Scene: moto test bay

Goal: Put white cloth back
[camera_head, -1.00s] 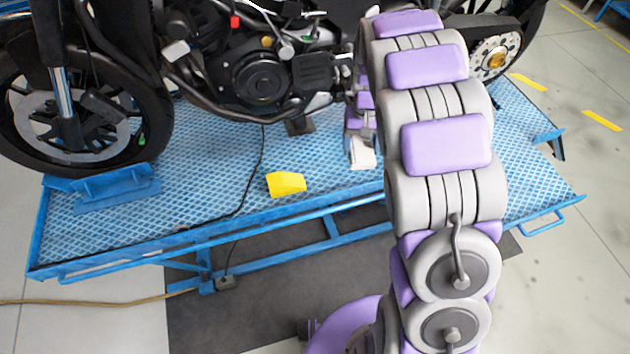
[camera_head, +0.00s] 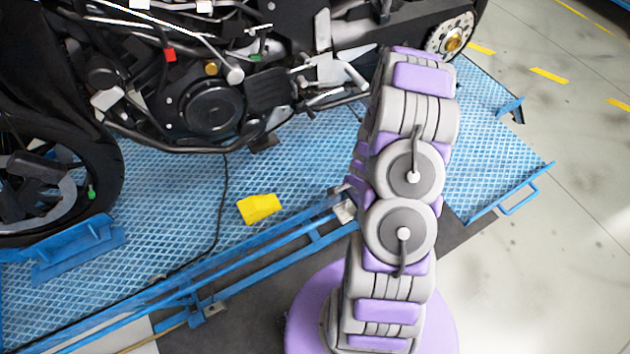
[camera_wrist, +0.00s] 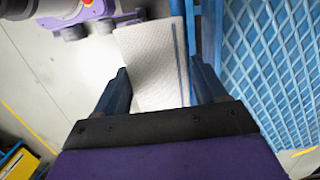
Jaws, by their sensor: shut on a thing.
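The white cloth (camera_wrist: 152,62) shows in the wrist view, textured, with a dark blue stripe along its right side. My gripper (camera_wrist: 158,82) is shut on it, one finger on each side. The cloth extends beyond the fingertips. In the head view only a small pale patch of the cloth (camera_head: 344,211) shows beside my arm, at the front edge of the blue lift platform; most of it and my gripper are hidden by the arm.
The blue lift platform (camera_head: 185,190) carries a motorcycle (camera_head: 210,105). A yellow cloth (camera_head: 259,208) lies on it near its front edge, and a black cable crosses it. Grey floor (camera_head: 540,265) is clear at right. A yellow object (camera_wrist: 20,165) stands at lower left in the wrist view.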

